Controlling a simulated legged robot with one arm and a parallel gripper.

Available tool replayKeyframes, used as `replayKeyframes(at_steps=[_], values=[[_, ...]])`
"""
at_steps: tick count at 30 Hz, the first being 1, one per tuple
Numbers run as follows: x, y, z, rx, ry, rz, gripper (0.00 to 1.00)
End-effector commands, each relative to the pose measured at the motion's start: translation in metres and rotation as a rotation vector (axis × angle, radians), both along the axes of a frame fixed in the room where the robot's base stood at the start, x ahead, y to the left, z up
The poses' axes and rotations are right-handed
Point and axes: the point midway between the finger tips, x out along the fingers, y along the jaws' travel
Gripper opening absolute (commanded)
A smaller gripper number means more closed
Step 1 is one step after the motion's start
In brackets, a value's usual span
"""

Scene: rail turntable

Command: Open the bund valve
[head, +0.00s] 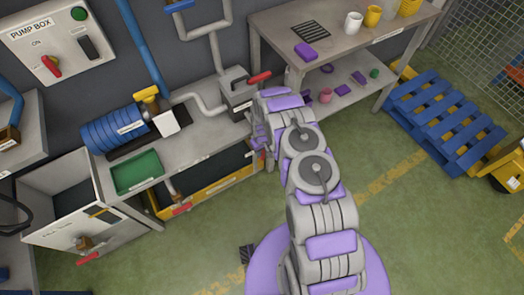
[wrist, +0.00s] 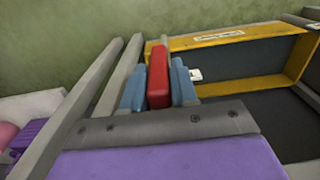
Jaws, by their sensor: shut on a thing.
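My gripper (wrist: 158,88) is shut on a red handle (wrist: 158,72), held between its blue-grey finger pads in the wrist view. In the head view, my arm hides the grasp, and I cannot tell which fitting the handle belongs to. The yellow bund tray (wrist: 262,42) lies beyond the fingers to the right; it also shows under the bench in the head view (head: 215,188). A brass valve with a red lever (head: 181,208) is at the tray's front left. Another red lever (head: 260,77) sits on a grey box near my wrist.
The bench (head: 190,150) carries a blue motor (head: 112,130) and a green tray (head: 137,172). A grey cabinet (head: 60,230) with another red-levered valve (head: 87,257) stands left. A table (head: 335,50) and blue pallet (head: 445,120) are right.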

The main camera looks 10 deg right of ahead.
Motion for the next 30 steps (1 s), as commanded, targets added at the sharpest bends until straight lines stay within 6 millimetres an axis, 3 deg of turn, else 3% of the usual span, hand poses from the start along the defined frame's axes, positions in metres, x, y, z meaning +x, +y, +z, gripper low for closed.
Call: replayKeyframes(at_steps=[30], values=[[0.0017,-0.0052,-0.001,0.164,0.053,-0.001,0.0]])
